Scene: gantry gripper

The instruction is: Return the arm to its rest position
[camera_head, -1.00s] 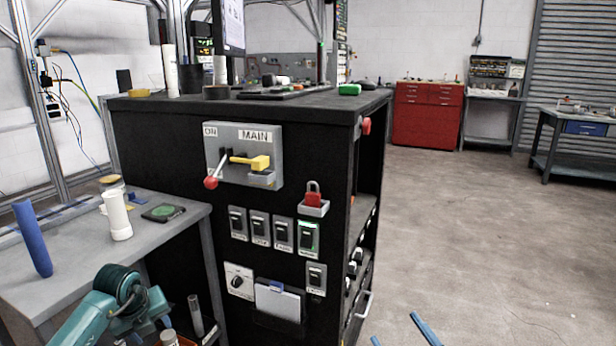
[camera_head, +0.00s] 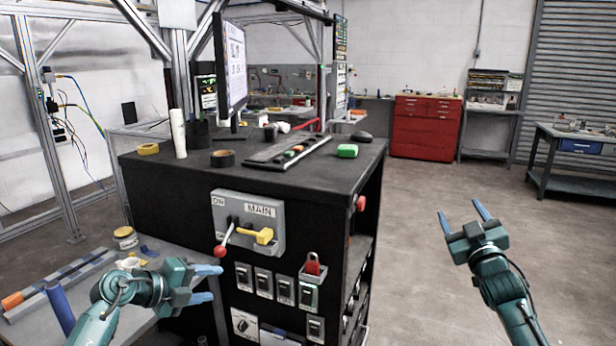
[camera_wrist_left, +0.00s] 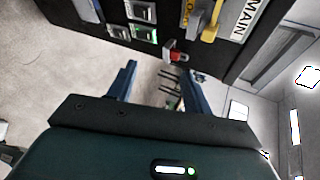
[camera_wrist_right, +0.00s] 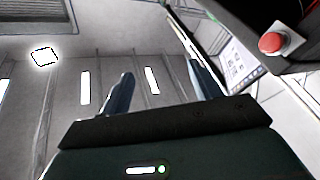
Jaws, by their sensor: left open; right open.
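My left gripper (camera_head: 212,284) is open and empty in the head view, in front of the black cabinet's left front and above the grey side table. Its two blue fingers point right; they also show spread in the left wrist view (camera_wrist_left: 165,85). My right gripper (camera_head: 461,216) is open and empty over bare floor, right of the cabinet, fingers pointing up. In the right wrist view its fingers (camera_wrist_right: 160,85) are apart with nothing between them. Both arms are raised and bent.
Floor at right is clear.

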